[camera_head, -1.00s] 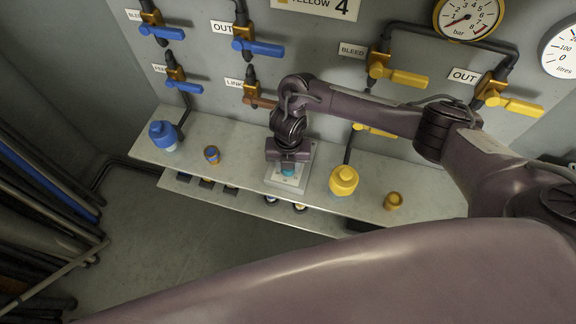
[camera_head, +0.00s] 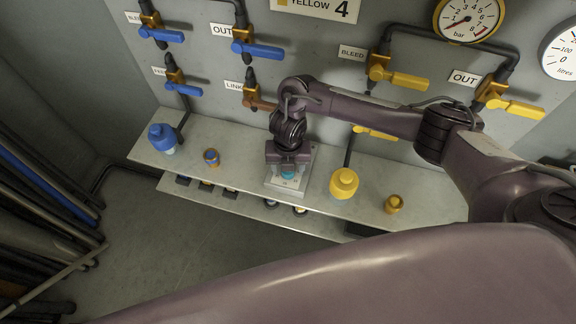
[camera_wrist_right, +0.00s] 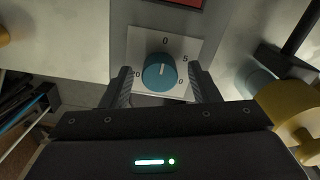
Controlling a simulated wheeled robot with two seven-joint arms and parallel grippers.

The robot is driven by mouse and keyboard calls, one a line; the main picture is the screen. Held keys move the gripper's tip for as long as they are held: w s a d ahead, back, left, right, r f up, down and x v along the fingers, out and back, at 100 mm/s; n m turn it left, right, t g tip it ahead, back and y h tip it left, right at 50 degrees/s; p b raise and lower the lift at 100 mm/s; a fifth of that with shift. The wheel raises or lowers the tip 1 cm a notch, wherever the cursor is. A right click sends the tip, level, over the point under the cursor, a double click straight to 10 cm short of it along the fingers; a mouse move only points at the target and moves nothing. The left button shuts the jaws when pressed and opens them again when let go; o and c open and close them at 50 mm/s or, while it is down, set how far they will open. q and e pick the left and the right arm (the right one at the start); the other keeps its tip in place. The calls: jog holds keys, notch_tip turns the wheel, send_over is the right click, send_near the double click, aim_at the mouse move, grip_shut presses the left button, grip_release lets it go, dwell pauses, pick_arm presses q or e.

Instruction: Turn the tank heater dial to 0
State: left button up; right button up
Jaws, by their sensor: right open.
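The tank heater dial (camera_wrist_right: 160,75) is a round teal knob on a pale square plate (camera_wrist_right: 141,41). Its short white mark points up the picture, roughly at the 0 at the plate's top edge. A 5 shows at the right, and other numbers lower down are partly hidden. My right gripper (camera_wrist_right: 160,67) is open, with one finger on each side of the dial and a visible gap to it on both sides. In the head view my right gripper (camera_head: 288,165) is over the dial (camera_head: 288,174) on the shelf. My left gripper is not in view.
The shelf (camera_head: 235,160) carries a blue knob (camera_head: 162,138) and a small blue-orange cap (camera_head: 211,157) to the left, a yellow knob (camera_head: 344,183) and yellow cap (camera_head: 393,204) to the right. Valve levers and gauges line the wall behind.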

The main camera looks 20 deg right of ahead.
jog(key=shift+r, duration=0.3)
notch_tip(320, 180, up, 7)
jog(key=shift+r+p, duration=0.15)
jog(key=shift+p, duration=0.7)
